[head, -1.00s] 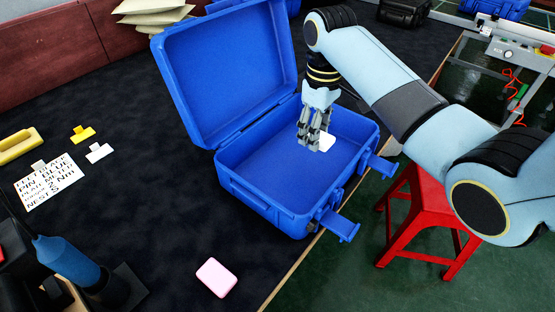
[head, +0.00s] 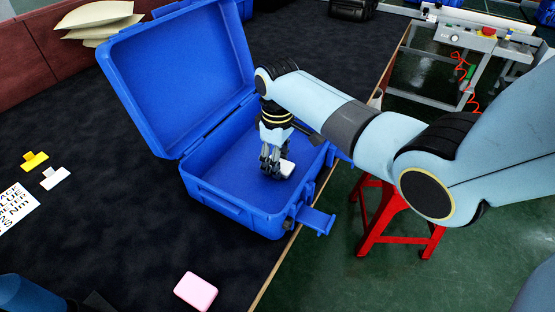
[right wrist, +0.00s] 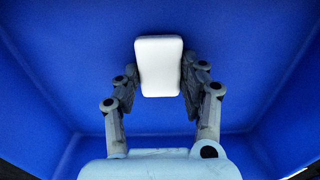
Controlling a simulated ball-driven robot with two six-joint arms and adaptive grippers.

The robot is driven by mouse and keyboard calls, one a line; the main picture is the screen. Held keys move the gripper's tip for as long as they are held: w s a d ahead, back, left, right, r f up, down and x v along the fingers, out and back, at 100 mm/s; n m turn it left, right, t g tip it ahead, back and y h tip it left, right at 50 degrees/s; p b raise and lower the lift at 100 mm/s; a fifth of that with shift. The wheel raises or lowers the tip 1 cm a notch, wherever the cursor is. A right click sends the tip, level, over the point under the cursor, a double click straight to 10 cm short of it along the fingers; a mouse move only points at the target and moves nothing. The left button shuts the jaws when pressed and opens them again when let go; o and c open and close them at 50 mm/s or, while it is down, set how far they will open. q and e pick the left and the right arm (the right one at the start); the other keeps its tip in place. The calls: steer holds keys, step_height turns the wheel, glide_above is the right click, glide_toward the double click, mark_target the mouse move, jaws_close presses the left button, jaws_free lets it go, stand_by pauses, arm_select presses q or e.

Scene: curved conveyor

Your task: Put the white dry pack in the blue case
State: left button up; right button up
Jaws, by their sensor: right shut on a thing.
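The blue case (head: 234,207) stands open on the dark table, its lid (head: 180,75) raised at the back left. My right gripper (head: 272,172) reaches down inside it and is shut on the white dry pack (head: 287,168). In the right wrist view, the pack (right wrist: 158,66) sits between the two fingers of the gripper (right wrist: 158,85), with the blue inside of the case all around. I cannot tell whether the pack touches the case floor. My left gripper is not in view.
A pink pack (head: 196,291) lies on the table in front of the case. Yellow (head: 35,161) and white (head: 55,177) small pieces and a printed sheet (head: 14,208) lie at left. A red stool (head: 392,222) stands beside the table's right edge.

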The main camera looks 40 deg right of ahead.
steer(key=shift+f, duration=0.15)
steer(key=o, duration=0.9)
steer(key=shift+o, duration=0.2)
step_height(320, 180, up, 12)
steer(key=p, duration=0.1)
steer(key=shift+r+p, duration=0.2)
steer(key=shift+p, duration=0.15)
